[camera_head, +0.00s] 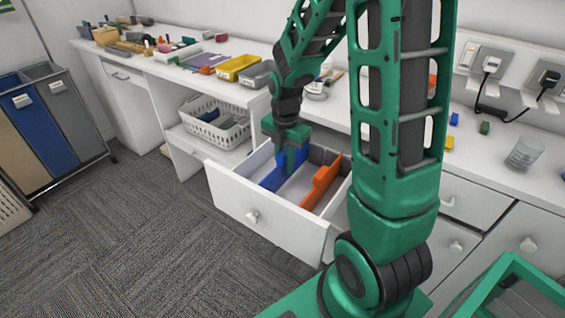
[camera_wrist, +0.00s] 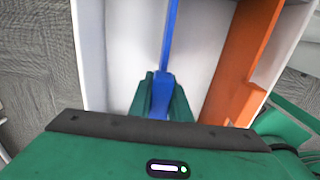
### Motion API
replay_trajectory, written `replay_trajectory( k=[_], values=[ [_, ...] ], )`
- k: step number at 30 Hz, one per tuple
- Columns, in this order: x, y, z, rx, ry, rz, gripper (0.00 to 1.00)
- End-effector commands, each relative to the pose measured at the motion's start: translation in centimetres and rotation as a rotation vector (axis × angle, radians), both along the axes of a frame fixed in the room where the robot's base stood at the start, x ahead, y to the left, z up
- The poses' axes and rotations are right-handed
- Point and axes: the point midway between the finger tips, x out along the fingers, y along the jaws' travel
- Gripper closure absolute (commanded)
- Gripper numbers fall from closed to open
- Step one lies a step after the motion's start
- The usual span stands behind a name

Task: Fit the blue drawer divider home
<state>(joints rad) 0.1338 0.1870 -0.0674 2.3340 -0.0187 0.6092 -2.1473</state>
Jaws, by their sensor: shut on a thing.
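The blue drawer divider (camera_head: 273,178) is in the open white drawer (camera_head: 260,212), toward the drawer's left side. My gripper (camera_head: 291,160) reaches down into the drawer and is shut on the divider. In the wrist view the divider (camera_wrist: 171,45) runs away from my fingers (camera_wrist: 160,100), about along the length of the drawer. An orange divider (camera_head: 321,183) stands to the right of it in the same drawer and also shows in the wrist view (camera_wrist: 240,60). Whether the blue divider's lower edge touches the drawer floor is hard to tell.
The counter above holds a yellow bin (camera_head: 235,67), a grey bin (camera_head: 257,75) and many small items. A white basket (camera_head: 214,122) sits on a shelf left of the drawer. A glass (camera_head: 524,153) stands at the right. Carpet left of the drawer is clear.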

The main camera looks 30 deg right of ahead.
Motion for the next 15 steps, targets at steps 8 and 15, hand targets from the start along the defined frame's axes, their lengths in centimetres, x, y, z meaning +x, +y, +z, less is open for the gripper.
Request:
replay_trajectory(
  k=[8, 15],
  values=[
    [0.01, -0.01, -0.59, 0.000, -0.001, 0.000, 1.00],
    [-0.03, 0.00, -1.10, 0.000, 0.000, 0.000, 1.00]
  ],
)
